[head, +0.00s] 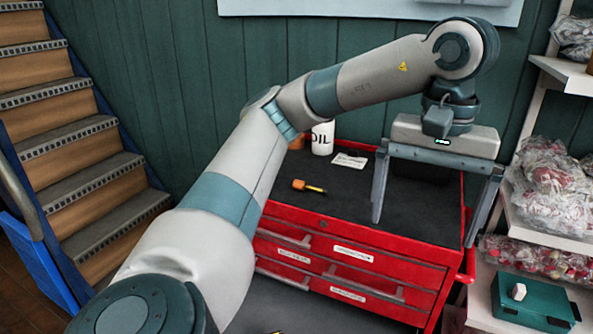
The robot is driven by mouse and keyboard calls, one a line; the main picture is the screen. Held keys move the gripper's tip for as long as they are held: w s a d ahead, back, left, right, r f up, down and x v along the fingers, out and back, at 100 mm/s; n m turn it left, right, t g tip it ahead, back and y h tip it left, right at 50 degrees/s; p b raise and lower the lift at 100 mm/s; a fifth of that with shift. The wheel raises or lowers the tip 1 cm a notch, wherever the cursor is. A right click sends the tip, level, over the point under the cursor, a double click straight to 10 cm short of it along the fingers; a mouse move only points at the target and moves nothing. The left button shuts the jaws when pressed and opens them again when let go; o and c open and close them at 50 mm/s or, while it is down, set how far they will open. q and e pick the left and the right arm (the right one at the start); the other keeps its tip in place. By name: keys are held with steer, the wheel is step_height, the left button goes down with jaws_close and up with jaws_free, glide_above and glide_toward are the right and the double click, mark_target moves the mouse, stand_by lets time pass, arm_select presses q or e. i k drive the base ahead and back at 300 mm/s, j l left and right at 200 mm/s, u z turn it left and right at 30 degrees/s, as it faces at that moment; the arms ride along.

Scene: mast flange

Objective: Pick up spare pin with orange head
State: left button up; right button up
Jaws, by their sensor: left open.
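The pin with the orange head (299,185) lies on its side on the black top of the red tool chest, left of the middle. Its thin shank points right. My left gripper (423,230) is over the right part of the chest, its two long fingers spread wide and pointing down. Nothing is between them. The pin lies to the left of the left finger, clear of it. My right gripper is not in view.
The red tool chest (345,254) has labelled drawers. A white oil container (322,138), an orange item (297,142) and a white label card (349,160) are at its back. Shelves with wrapped goods (550,185) and a green box (533,303) stand right; stairs (75,130) rise left.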

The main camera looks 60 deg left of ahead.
mark_target(298, 184)
steer(key=i+j, duration=0.1)
steer(key=j, duration=0.95)
steer(key=i+j, duration=0.15)
steer(key=j, duration=0.85)
steer(key=i, duration=0.05)
